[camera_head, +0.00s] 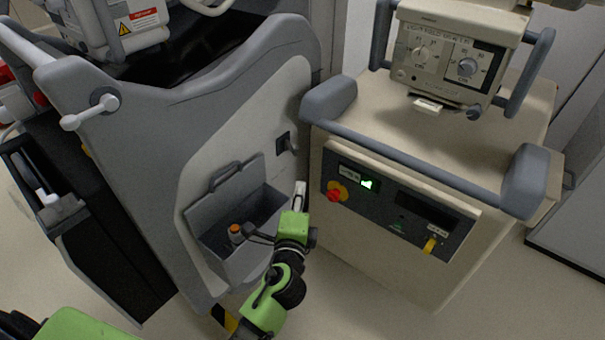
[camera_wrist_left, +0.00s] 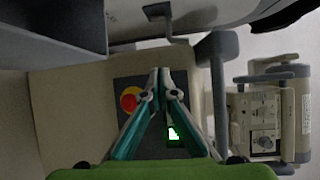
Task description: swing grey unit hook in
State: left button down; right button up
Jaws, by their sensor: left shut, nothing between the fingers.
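The grey unit (camera_head: 165,140) stands at the left, its pale side panel facing the gap. A small dark fitting (camera_head: 283,142), which looks like the hook, sits high on that panel near its right edge and juts toward the beige unit. Its exact angle is too small to tell. My left gripper (camera_head: 300,187) is below and slightly right of the fitting, apart from it, pointing upward. In the left wrist view its fingertips (camera_wrist_left: 160,75) meet with nothing between them. A dark piece (camera_wrist_left: 158,12) at the top there may be the same fitting. My right gripper is out of view.
The beige unit (camera_head: 385,275) stands close on the right, with a red knob (camera_head: 335,194), lit display and grey push bar (camera_head: 410,160). An open grey bin (camera_head: 218,192) holding an orange-capped bottle (camera_head: 236,233) is beside my forearm. The gap between units is narrow.

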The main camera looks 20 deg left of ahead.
aim_at(292, 149)
pick_arm(q)
jog(key=r+b+x, duration=0.1)
jog(key=r+x, duration=0.1)
jog(key=x, duration=0.8)
jog(key=shift+a+t, duration=0.2)
jog(key=shift+t, duration=0.1)
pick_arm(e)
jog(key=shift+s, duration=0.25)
pick_arm(q)
jog(key=shift+a+r, duration=0.1)
jog(key=shift+r, duration=0.1)
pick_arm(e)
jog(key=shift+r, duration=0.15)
pick_arm(q)
jog(key=shift+s+a+m+h+p, duration=0.25)
jog(key=shift+s+a+h+p, duration=0.15)
jog(key=shift+a+p, duration=0.3)
jog(key=shift+s+a+m+h+p, duration=0.3)
jog(key=shift+s+a+p, duration=0.2)
jog(key=shift+a, duration=0.25)
jog(key=shift+s+a+m+h+p, duration=0.35)
jog(key=shift+a+p, duration=0.2)
jog(key=shift+a, duration=0.2)
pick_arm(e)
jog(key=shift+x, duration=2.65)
